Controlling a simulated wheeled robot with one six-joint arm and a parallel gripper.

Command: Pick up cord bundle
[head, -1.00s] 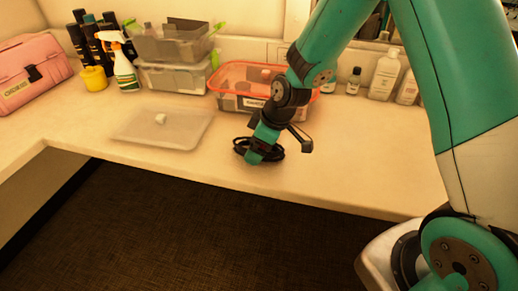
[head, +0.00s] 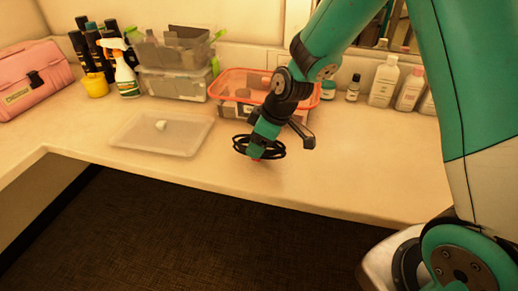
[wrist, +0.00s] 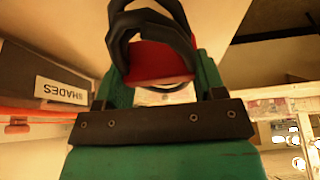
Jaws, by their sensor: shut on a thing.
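The cord bundle (head: 240,144) is a black coil of several loops. In the head view it hangs around the tip of my gripper (head: 257,151), and it appears a little above the counter. My gripper is shut on it. In the wrist view the black loops (wrist: 120,40) show close up between the green fingers of my gripper (wrist: 160,75), with a red surface (wrist: 165,62) behind them. The far side of the coil is partly hidden by the fingers.
Behind my gripper stands a clear bin with an orange rim (head: 228,97). A translucent lid (head: 165,140) with a small white piece on it lies to the left. Bottles (head: 383,82) stand at the back right. The counter's front right is clear.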

